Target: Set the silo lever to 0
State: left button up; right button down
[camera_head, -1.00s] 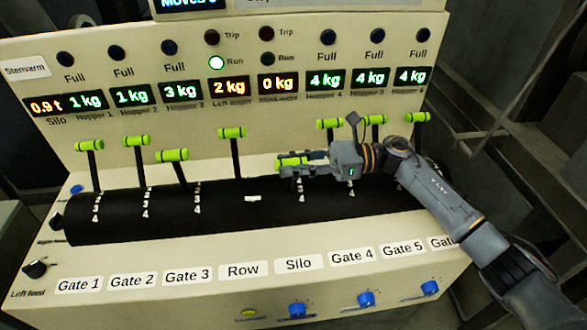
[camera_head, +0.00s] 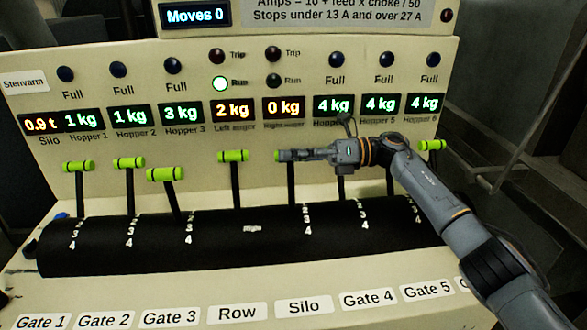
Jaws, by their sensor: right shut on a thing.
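The silo lever (camera_head: 291,184) stands up from the black drum above the label "Silo" (camera_head: 304,307). Its green grip shows only as a small end piece (camera_head: 279,156) at my right gripper's tip. My right gripper (camera_head: 292,155) comes in from the right and is shut on that grip. The lever looks nearly upright, its grip about level with that of the Row lever (camera_head: 235,184) on its left. Scale marks (camera_head: 307,216) show beside its foot; no 0 is readable there. My left gripper is out of view.
The Gate 1 (camera_head: 80,190), Gate 2 (camera_head: 129,188) and Gate 3 (camera_head: 171,198) levers stand on the left. My right arm covers the grips of the Gate 4 and 5 levers. The Gate 6 grip (camera_head: 433,146) shows beyond it. The screen reads "Moves 0" (camera_head: 195,16).

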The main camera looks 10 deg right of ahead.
jog(key=shift+w+f, duration=0.1)
jog(key=shift+w, duration=0.05)
jog(key=c, duration=1.1)
grip_release()
jog(key=shift+c, duration=0.2)
jog(key=d, duration=1.2)
